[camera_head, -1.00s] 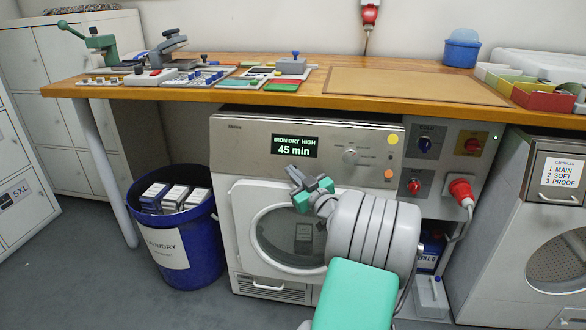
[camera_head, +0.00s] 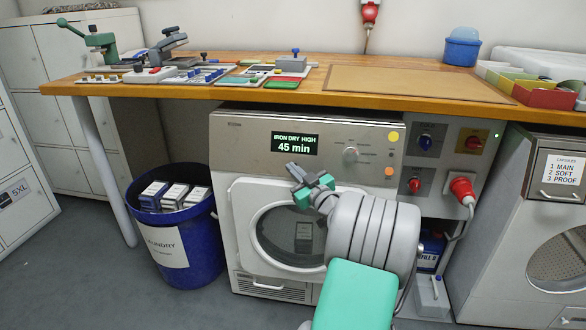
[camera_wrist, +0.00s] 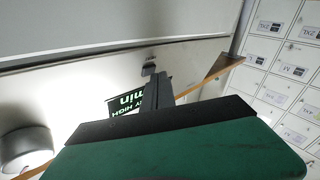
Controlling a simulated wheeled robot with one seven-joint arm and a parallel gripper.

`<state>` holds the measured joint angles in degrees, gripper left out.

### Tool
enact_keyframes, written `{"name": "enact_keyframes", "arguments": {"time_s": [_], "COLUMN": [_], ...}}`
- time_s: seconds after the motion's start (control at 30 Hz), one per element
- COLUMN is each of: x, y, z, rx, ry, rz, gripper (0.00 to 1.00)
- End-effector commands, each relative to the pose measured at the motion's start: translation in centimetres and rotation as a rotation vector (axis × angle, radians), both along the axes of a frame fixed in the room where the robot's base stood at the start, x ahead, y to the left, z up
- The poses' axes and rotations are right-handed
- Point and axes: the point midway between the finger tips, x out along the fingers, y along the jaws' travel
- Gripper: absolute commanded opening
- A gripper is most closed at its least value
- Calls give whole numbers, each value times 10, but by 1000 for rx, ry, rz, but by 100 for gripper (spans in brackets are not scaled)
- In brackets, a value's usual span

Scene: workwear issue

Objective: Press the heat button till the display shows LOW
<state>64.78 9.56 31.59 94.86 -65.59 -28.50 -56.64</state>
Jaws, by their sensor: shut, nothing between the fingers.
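The dryer (camera_head: 226,160) stands under the wooden bench. Its display (camera_head: 295,143) reads "IRON DRY HIGH" and "45 min". A round knob (camera_head: 351,155) sits right of the display, with small marks beside it that are too small to read. I cannot make out which control is the heat button. My gripper (camera_head: 293,169) is shut and empty, in front of the panel just below the display. In the wrist view my gripper (camera_wrist: 152,75) points at the panel and partly covers the display (camera_wrist: 125,103); a small dark button (camera_wrist: 150,67) shows by its tip. I cannot tell whether they touch.
A control box with a red plug (camera_head: 461,188) is right of the dryer. A blue bin (camera_head: 190,253) with boxes stands to the left. The bench (camera_head: 225,95) overhangs above, with tools and trays on it. Another machine (camera_head: 530,220) is at the right.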

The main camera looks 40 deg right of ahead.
Motion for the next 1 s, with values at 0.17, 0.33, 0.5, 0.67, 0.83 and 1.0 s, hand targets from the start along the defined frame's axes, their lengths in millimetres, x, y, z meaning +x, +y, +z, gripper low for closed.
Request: {"name": "enact_keyframes", "arguments": {"time_s": [0.17, 0.33, 0.5, 0.67, 0.83, 1.0], "x": [0, 0, 2, 3, 4, 4], "y": [0, 0, -2, -3, -5, -5], "z": [1, 0, -1, -1, -2, -2], "rx": [0, 0, 0, 0, 1, 1], "ry": [0, -1, -1, -1, -1, -1], "rz": [0, 0, 0, 1, 1, 0], "gripper": [0, 0, 0, 0, 0, 0]}}
